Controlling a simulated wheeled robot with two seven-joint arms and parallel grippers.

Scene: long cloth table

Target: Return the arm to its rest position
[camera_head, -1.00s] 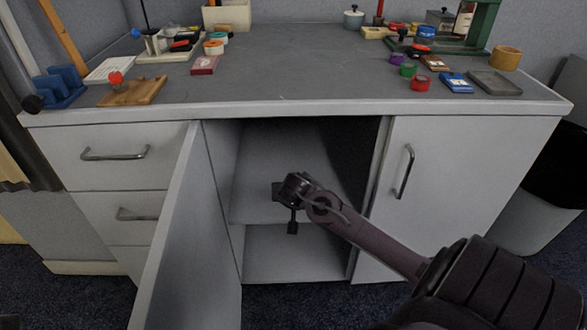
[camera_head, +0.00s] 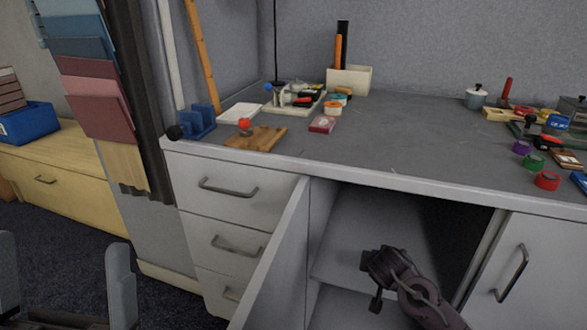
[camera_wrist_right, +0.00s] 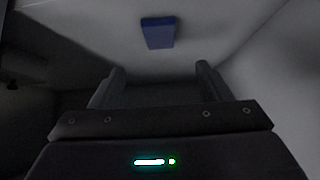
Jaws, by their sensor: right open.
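My right gripper (camera_head: 376,288) is at the opening of the cabinet under the table, in front of its inner shelf (camera_head: 345,240). Its arm comes in from the lower right. In the right wrist view its two fingers (camera_wrist_right: 160,88) are spread apart with nothing between them. A blue box-like thing (camera_wrist_right: 157,33) lies beyond the fingertips on a pale surface, apart from them. My left gripper does not show.
The cabinet door (camera_head: 272,262) stands open left of the gripper. Drawers (camera_head: 232,200) are left of it, and a shut door (camera_head: 535,275) is at right. Tools and small containers stand on the tabletop (camera_head: 400,150). Two grey uprights (camera_head: 121,285) show at lower left.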

